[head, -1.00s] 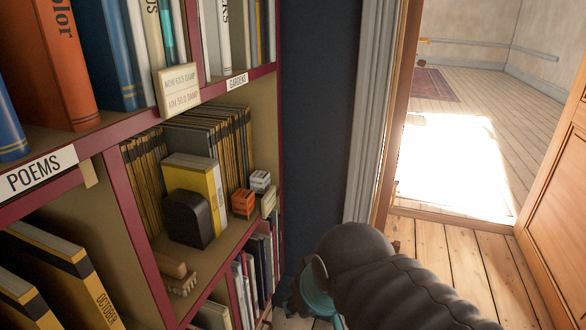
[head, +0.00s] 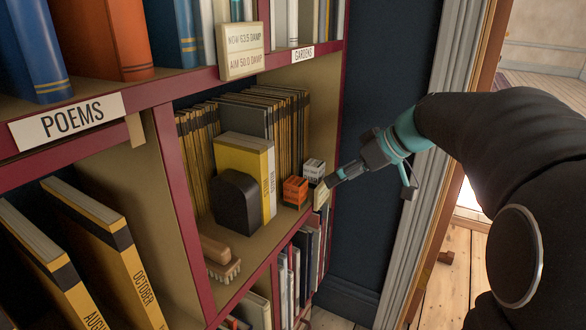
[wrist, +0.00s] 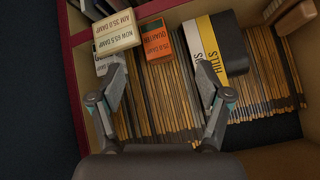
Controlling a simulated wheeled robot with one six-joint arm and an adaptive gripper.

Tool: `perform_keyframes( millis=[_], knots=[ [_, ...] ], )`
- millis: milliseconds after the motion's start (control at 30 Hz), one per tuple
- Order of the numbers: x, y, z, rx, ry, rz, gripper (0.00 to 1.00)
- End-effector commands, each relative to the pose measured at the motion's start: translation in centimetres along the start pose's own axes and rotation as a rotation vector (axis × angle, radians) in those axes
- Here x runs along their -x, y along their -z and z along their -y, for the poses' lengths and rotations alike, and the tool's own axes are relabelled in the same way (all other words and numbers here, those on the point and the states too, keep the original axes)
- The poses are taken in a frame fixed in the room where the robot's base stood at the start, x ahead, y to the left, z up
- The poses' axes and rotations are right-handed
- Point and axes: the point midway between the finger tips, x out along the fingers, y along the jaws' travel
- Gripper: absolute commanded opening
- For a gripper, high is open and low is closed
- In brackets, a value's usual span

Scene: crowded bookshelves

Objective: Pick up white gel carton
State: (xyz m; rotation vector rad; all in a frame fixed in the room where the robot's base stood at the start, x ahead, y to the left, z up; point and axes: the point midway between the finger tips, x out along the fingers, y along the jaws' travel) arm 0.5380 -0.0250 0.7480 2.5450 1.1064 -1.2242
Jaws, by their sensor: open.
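The white gel carton (head: 315,169) is a small white box with dark print. It stands on the middle shelf behind and right of an orange carton (head: 295,190). In the wrist view the white carton (wrist: 108,62) shows only in part, next to my left finger and under a cream sign; the orange carton also shows there (wrist: 155,44). My gripper (head: 331,181) is at the shelf's right front edge, close to the white carton. In the wrist view my gripper (wrist: 160,72) has its fingers wide apart with nothing held between them.
A cream sign (head: 321,197) hangs at the shelf edge by the cartons. Thin yellow-spined books fill the back. A purple upright (head: 338,120) bounds the shelf's right side.

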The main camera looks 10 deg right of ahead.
Motion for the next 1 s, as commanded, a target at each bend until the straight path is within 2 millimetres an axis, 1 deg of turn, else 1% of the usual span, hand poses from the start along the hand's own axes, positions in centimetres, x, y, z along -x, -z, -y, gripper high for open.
perform_keyframes(
  millis=[33,100,200,300,400,500,567,667,800,1000],
  knots=[
    [-0.4,0.4,-2.2,0.030,0.016,-0.039,0.77],
    [-0.5,1.2,-4.5,0.088,0.033,-0.097,0.77],
    [-0.3,2.1,-7.4,0.164,0.045,-0.173,0.77],
    [-0.1,2.7,-9.6,0.225,0.046,-0.233,0.77],
    [0.1,3.1,-11.0,0.266,0.045,-0.273,0.77],
    [0.0,3.3,-11.6,0.287,0.043,-0.291,0.77],
    [-0.5,3.5,-11.6,0.292,0.044,-0.296,0.77],
    [-1.9,4.0,-11.5,0.293,0.045,-0.296,0.77],
    [-4.5,4.7,-11.2,0.293,0.046,-0.294,0.77],
    [-7.2,5.5,-10.9,0.292,0.044,-0.295,0.77]
  ],
)
